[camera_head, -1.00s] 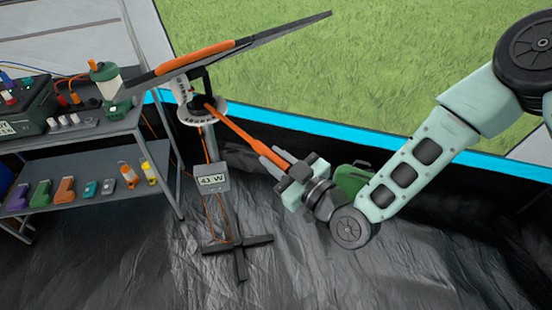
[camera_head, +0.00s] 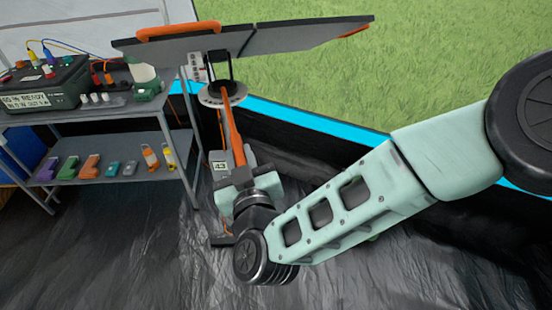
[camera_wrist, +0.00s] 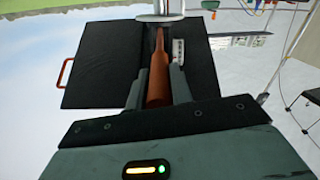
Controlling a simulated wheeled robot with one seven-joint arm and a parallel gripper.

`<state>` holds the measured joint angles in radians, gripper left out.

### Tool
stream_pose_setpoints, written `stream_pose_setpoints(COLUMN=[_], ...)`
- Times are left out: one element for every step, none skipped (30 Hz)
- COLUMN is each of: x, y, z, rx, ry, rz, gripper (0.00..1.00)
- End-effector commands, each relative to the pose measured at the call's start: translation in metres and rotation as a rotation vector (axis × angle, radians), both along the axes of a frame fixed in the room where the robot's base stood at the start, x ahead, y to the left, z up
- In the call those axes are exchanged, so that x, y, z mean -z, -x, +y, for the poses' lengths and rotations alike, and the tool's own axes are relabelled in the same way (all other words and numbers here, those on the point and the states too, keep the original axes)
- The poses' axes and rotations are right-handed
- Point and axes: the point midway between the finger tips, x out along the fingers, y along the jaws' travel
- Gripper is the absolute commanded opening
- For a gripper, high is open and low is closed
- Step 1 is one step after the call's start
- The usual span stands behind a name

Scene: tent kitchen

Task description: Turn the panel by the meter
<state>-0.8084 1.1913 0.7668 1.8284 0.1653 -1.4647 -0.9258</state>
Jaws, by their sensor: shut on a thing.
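The dark, flat panel (camera_head: 290,40) sits tilted on top of its stand, with an orange handle (camera_head: 178,29) on its left edge. A pale round dial (camera_head: 224,95) is below it. My gripper (camera_head: 236,165) is shut on the orange lever (camera_head: 231,125), which comes out from the dial toward me. In the wrist view the lever (camera_wrist: 158,85) lies between the two fingers, with the panel (camera_wrist: 100,65) beyond. The meter (camera_head: 219,163) on the stand shows 43 in part; my gripper hides the rest of it and most of the stand's foot.
A grey metal shelf (camera_head: 115,172) stands at the left. It bears a green power box (camera_head: 45,85), a lantern (camera_head: 146,84) and several small coloured items below. The dark floor (camera_head: 130,250) in front is clear. Grass lies beyond the blue-edged tent wall.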

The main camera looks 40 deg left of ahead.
Motion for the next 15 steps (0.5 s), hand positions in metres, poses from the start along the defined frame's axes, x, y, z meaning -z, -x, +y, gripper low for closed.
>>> stream_pose_setpoints(x=[0.002, 0.002, 0.002, 0.002, 0.002, 0.002, 0.002, 0.002, 0.002, 0.002, 0.002, 0.001, 0.001, 0.001, 0.001], y=[0.011, 0.014, 0.019, 0.022, 0.025, 0.029, 0.031, 0.034, 0.036, 0.038, 0.040, 0.042, 0.042, 0.043, 0.045], z=[0.007, 0.010, 0.014, 0.016, 0.019, 0.022, 0.024, 0.027, 0.029, 0.031, 0.033, 0.035, 0.036, 0.037, 0.038], rx=[0.015, 0.031, 0.048, 0.062, 0.075, 0.092, 0.105, 0.115, 0.130, 0.139, 0.148, 0.157, 0.164, 0.169, 0.175], ry=[-0.001, -0.001, 0.000, 0.000, -0.001, -0.001, -0.001, -0.001, 0.000, -0.001, 0.000, 0.000, 0.000, 0.000, 0.000], rz=[0.001, 0.002, 0.001, 0.001, 0.000, 0.002, 0.002, 0.002, 0.001, 0.001, 0.001, 0.001, 0.001, 0.001, 0.001], gripper=[0.00, 0.00, 0.00, 0.00, 0.00, 0.00, 0.00, 0.00, 0.00, 0.00, 0.00, 0.00, 0.00, 0.00, 0.00])
